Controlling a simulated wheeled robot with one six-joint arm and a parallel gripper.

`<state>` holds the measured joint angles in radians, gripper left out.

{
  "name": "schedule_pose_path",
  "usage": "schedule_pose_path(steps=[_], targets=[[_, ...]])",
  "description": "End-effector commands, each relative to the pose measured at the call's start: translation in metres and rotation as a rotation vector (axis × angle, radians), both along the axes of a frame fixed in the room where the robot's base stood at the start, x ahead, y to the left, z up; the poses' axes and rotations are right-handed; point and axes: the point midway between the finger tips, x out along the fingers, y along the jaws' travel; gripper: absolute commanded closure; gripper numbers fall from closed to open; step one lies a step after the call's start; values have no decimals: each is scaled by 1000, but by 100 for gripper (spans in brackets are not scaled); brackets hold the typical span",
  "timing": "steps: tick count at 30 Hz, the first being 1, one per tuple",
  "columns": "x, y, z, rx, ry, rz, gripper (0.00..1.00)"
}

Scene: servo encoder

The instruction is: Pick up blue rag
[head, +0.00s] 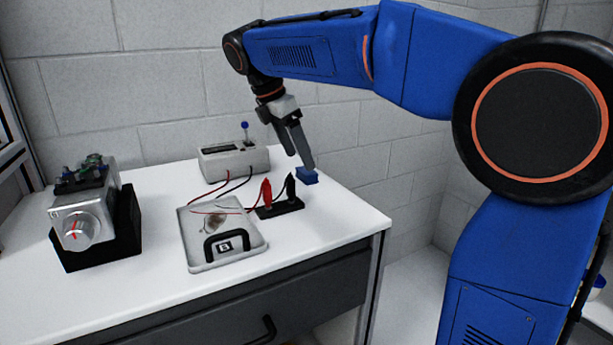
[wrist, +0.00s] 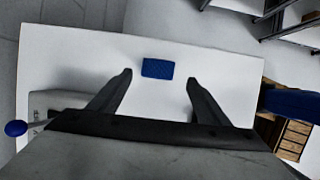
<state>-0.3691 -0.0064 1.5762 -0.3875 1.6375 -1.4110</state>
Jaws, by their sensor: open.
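The blue rag (head: 308,176) lies on the white table near its right back part, as a small blue block-like piece. In the wrist view the rag (wrist: 158,68) is a flat blue rectangle on the white top, seen in the gap between the fingertips and slightly beyond them. My gripper (head: 308,165) points down at the rag, with its fingers close to it in the head view. In the wrist view my gripper (wrist: 159,76) is open, one finger on each side of the rag. Nothing is between the fingers' inner faces that I can see held.
A grey meter box (head: 234,160) with a blue-knobbed lever stands behind. Red and black clips on a black holder (head: 280,208) stand just left of the rag. A grey tray (head: 187,240), wires and a dial device (head: 82,222) are further left. The table's right edge is clear.

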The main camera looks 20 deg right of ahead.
Motion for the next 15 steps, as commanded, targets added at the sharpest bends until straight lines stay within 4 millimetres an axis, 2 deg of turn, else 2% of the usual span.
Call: schedule_pose_path(steps=[12,15], targets=[[8,-19,-42,0,2,-1,30],[9,-20,-46,0,0,0,30]])
